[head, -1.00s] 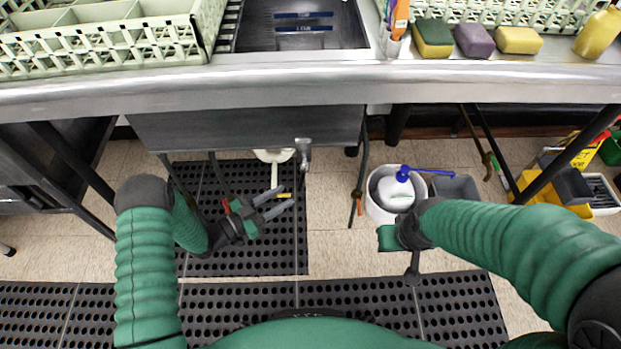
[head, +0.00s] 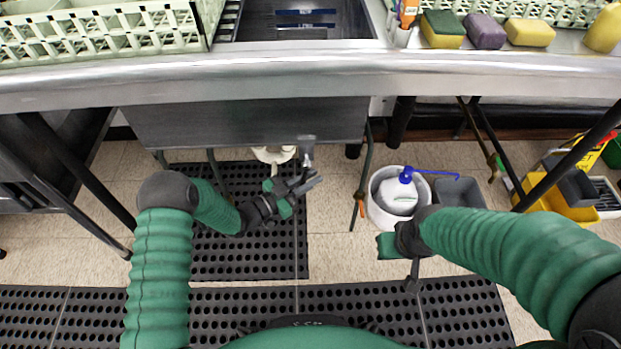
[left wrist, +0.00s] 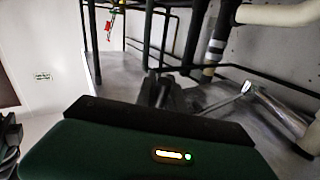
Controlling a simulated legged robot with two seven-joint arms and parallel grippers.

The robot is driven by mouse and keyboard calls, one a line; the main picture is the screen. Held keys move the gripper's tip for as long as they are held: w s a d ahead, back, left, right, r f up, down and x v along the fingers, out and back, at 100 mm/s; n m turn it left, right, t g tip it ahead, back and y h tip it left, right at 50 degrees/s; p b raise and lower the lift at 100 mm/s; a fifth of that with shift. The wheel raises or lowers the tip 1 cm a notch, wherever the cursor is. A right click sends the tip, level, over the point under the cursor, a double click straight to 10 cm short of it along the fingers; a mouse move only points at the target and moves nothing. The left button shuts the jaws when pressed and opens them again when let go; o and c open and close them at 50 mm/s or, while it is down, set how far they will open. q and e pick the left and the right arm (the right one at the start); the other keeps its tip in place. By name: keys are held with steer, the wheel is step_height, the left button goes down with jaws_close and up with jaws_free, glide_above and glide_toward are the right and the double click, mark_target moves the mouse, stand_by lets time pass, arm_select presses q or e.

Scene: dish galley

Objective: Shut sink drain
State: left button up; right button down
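The sink (head: 245,125) is a steel basin in the counter, with its front face and underside in the head view. Below it hang a white drain pipe (head: 270,154) and a short metal drain handle (head: 307,152). The left wrist view shows white pipe (left wrist: 278,14) and a silver rod-like part with a bright end (left wrist: 246,87), right of my fingers. My left gripper (head: 312,181) is empty, fingers slightly apart, just below the handle in the picture; contact cannot be made out. My right gripper (head: 412,283) hangs low by the bucket; its opening is unclear.
A white bucket (head: 377,210) with a blue-topped jug and a grey bin (head: 458,192) stand on the floor at right. Table legs and hoses flank the sink. Black perforated mats (head: 230,262) cover the floor. Sponges and dish racks sit on the counter.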

arm_select(q)
jaws_close()
stand_by(1.0)
steer(key=shift+r, duration=0.15)
